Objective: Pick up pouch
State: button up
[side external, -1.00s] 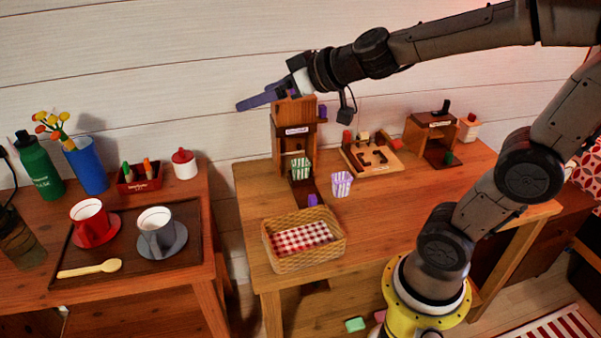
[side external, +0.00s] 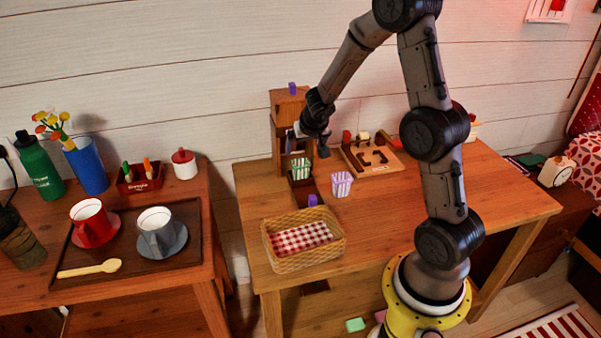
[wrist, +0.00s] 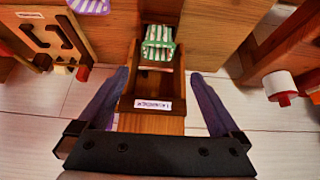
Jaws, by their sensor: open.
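A green-and-white striped pouch (side external: 301,169) stands at the foot of a wooden dispenser (side external: 291,103), on its low tray. In the wrist view the green pouch (wrist: 158,43) is upper centre, beyond the fingertips. A purple-and-white striped pouch (side external: 341,184) stands on the table to its right; its edge shows at the top of the wrist view (wrist: 88,6). My gripper (wrist: 160,74) is open and empty, its two purple fingers apart, with the labelled dispenser box between them in the picture. In the side view the fingers are mostly hidden at the dispenser.
A wicker basket (side external: 270,254) with red checked cloth stands at the table's front left. A wooden puzzle board (side external: 388,158) lies right of the dispenser. The table's right part is clear. Cups stand on the left table's tray (side external: 192,254).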

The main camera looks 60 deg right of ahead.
send_near(300, 163)
jog(key=shift+w+f, duration=0.65)
jog(key=shift+f, duration=0.9)
jog(key=shift+s+x, duration=0.15)
jog(key=shift+x, duration=1.15)
jog(key=shift+s+x, duration=0.15)
jog(key=shift+x, duration=1.2)
jog(key=shift+d, duration=0.2)
jog(key=c, duration=1.5)
jog(key=shift+r, duration=0.1)
